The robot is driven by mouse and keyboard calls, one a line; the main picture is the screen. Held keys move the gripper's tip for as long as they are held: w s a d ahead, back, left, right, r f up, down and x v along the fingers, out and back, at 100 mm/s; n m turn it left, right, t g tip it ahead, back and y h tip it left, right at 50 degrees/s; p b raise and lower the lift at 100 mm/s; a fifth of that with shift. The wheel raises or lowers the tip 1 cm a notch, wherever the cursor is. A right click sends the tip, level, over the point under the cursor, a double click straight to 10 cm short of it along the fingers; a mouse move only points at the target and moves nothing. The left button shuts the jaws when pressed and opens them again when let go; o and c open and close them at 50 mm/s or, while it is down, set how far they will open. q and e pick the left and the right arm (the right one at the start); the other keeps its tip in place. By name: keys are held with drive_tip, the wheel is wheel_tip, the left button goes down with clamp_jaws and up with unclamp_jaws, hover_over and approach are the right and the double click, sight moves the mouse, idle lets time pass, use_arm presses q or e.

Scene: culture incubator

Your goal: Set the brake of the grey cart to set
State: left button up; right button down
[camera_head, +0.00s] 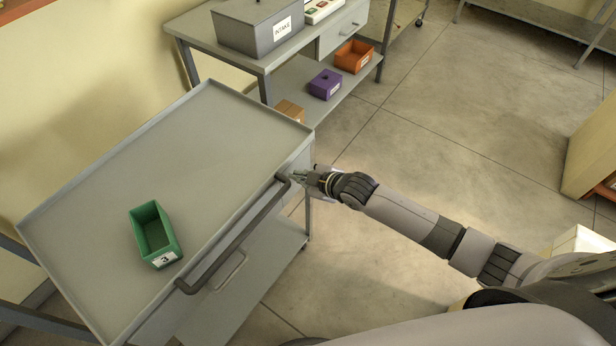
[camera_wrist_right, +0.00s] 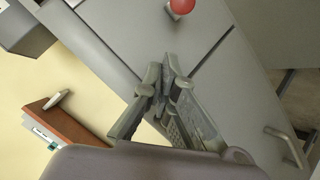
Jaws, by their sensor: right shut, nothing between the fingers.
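The grey cart (camera_head: 215,125) stands at the left in the head view, with a flat rimmed top and a dark push handle (camera_head: 235,240) along its near side. My right gripper (camera_head: 298,178) is at the cart's right corner, close to the end of the handle. In the right wrist view the fingers of this gripper (camera_wrist_right: 163,80) are shut and empty. A red round knob (camera_wrist_right: 181,5) shows at the top edge of that view, against a grey panel and apart from the fingers. I cannot tell the brake's setting. My left gripper is out of view.
A green bin (camera_head: 152,228) marked 3 sits on the cart top. Behind the cart, a grey table carries a box (camera_head: 255,25) labelled INTAKE; purple (camera_head: 325,84) and orange (camera_head: 354,56) bins are on its lower shelf. Open floor (camera_head: 430,130) lies right of the cart.

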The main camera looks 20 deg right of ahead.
drive_tip(key=shift+w+d+f, duration=0.1)
drive_tip(key=shift+d+f, duration=0.95)
drive_tip(key=shift+d, duration=0.05)
drive_tip(key=shift+s+d+f+t+b, duration=0.1)
drive_tip(key=shift+s+f+t+b, duration=0.15)
drive_tip(key=shift+b, duration=0.4)
drive_tip(key=f+t+y+b, duration=0.1)
drive_tip(key=b, duration=0.2)
drive_tip(key=s+d+f+t+y+b, duration=0.1)
drive_tip(key=t+b, duration=0.1)
drive_tip(key=b, duration=0.1)
drive_tip(key=s+f+t+y+b, duration=0.1)
drive_tip(key=b, duration=0.2)
drive_tip(key=shift+d+f+m+b, duration=0.3)
drive_tip(key=shift+b, duration=0.1)
drive_tip(key=f+v, duration=0.1)
drive_tip(key=v, duration=0.6)
drive_tip(key=shift+r, duration=0.4)
